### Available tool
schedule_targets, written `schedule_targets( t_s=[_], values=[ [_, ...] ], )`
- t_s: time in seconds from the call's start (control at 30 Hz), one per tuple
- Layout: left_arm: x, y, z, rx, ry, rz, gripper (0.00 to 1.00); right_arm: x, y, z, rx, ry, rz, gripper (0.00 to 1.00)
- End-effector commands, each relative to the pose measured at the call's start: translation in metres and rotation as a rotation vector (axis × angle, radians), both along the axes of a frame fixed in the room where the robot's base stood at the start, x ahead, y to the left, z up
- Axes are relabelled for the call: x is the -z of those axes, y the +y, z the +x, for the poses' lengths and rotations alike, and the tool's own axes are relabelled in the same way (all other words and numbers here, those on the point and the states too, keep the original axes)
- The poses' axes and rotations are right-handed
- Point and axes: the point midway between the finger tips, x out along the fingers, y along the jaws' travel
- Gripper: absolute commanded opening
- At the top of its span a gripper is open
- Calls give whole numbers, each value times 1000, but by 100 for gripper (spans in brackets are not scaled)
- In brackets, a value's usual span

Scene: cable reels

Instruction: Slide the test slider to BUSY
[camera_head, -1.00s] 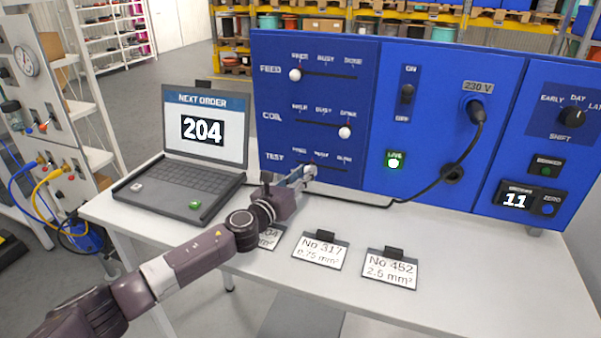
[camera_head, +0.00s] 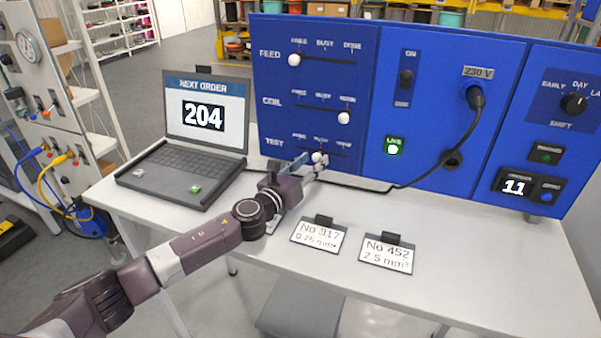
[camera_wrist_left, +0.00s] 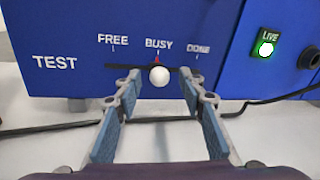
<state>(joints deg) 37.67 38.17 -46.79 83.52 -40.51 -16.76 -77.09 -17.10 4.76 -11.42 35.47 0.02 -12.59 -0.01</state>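The test slider's white knob (camera_wrist_left: 159,76) sits under the BUSY mark, at the red tick on its dark slot, in the left wrist view. In the head view the knob (camera_head: 318,157) shows on the lowest row of the blue panel (camera_head: 312,75), partly behind the fingers. My left gripper (camera_head: 315,164) reaches the panel there. In the left wrist view the left gripper (camera_wrist_left: 160,80) has its two fingers apart, one on each side of the knob, with visible gaps. My right gripper is not in view.
The FEED knob (camera_head: 294,60) is at FREE and the COIL knob (camera_head: 344,118) is at DONE. A laptop (camera_head: 185,172) showing 204 stands at the left. A black cable (camera_head: 430,175) runs along the panel. Labelled cards (camera_head: 318,236) lie on the table (camera_head: 480,262).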

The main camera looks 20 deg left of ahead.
Motion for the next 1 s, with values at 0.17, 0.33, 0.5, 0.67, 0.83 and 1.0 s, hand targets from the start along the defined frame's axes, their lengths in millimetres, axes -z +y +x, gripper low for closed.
schedule_targets(
  t_s=[0.17, 0.33, 0.5, 0.67, 0.83, 1.0],
  values=[
    [2, 6, -27, 2, 3, 3, 37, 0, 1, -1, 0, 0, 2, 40],
    [2, 13, -61, 1, 4, 3, 37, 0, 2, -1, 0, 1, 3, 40],
    [1, 19, -89, 1, 3, 3, 37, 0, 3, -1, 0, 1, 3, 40],
    [0, 22, -104, 1, 1, 2, 37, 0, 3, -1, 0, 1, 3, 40],
    [0, 23, -109, 0, 0, 2, 37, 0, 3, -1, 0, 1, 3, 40],
    [0, 23, -109, 0, 0, 2, 37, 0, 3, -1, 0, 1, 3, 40]
  ],
)
